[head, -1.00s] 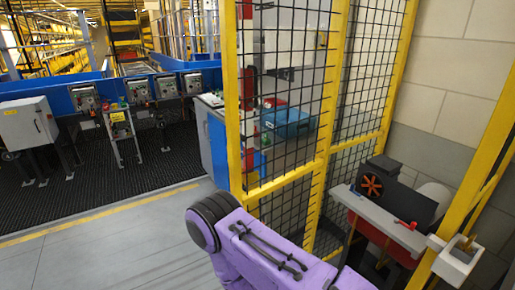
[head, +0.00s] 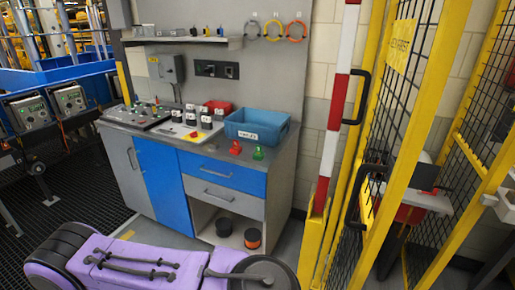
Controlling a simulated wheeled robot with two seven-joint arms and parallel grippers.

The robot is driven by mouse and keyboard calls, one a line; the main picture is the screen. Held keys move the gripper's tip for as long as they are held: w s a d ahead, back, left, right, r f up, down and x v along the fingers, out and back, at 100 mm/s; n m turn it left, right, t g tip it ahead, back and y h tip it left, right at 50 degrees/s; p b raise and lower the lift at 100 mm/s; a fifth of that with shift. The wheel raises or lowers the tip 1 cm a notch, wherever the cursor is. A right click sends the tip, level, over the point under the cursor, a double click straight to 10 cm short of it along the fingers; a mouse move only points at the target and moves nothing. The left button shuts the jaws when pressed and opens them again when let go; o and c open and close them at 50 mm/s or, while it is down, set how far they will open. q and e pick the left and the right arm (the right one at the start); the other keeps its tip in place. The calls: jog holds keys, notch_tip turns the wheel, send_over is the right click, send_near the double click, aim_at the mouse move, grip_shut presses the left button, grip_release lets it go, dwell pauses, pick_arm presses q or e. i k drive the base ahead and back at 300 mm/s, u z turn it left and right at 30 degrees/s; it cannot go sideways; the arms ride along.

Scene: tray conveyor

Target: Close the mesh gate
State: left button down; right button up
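The mesh gate (head: 393,110) is a yellow-framed panel with black wire mesh, right of centre in the head view. I see it at a steep angle. A yellow sign (head: 402,44), partly readable as "FIRST", hangs high on it. A dark handle (head: 352,207) shows low at its left side. Left of it stands a red-and-white striped post (head: 338,118) with a black handle (head: 358,97) beside it. I cannot tell how far the gate stands open. Neither of my grippers is in view.
A blue-and-grey workbench (head: 190,172) with a blue bin (head: 257,127) stands behind, left of the gate. More yellow-framed mesh (head: 462,165) and a small table (head: 428,200) are at the right. Dark matting (head: 90,200) covers the floor at left.

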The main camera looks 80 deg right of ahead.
aim_at(398, 35)
jog(key=i, duration=0.8)
jog(key=z, duration=4.15)
jog(key=i, duration=1)
jog(key=u, duration=0.15)
jog(key=k, duration=0.35)
jog(key=z, duration=0.25)
